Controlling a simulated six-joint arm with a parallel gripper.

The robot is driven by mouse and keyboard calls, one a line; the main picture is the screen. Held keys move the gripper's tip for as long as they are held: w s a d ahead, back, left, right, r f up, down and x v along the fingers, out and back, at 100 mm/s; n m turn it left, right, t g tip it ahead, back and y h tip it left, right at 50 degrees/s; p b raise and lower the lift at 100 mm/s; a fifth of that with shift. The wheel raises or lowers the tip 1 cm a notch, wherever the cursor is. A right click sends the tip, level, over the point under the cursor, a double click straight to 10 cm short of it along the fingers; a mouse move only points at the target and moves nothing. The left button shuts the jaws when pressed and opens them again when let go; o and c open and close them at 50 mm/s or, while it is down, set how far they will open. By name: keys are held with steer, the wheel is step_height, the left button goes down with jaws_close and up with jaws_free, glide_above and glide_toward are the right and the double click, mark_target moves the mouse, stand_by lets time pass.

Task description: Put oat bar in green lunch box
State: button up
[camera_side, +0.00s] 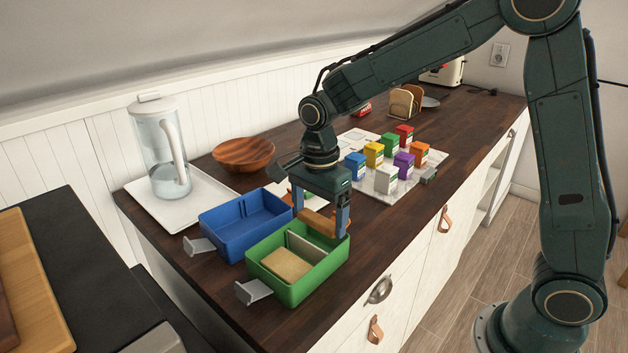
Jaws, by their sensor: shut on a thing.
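The green lunch box (290,296) stands open near the counter's front edge. A light divider (305,247) splits it, and a tan slab like a bread slice (274,262) lies in its front-left compartment. My gripper (320,224) is over the box's back-right compartment, pointing down. It is shut on a brown bar, the oat bar (317,222), which lies level between the fingertips at about rim height. The floor of that compartment is hidden, and I cannot tell whether the bar touches the box.
An open blue lunch box (236,238) stands close behind-left. A wooden bowl (243,153) and a water pitcher (161,150) on a white tray (176,209) are farther back. Several coloured small boxes (388,178) stand on a pale board to the right.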

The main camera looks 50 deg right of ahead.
mark_target(318, 219)
steer(key=shift+f, duration=0.85)
steer(key=o, duration=0.9)
steer(key=shift+s, duration=0.1)
steer(key=shift+r, duration=0.1)
steer(key=shift+r, duration=6.6)
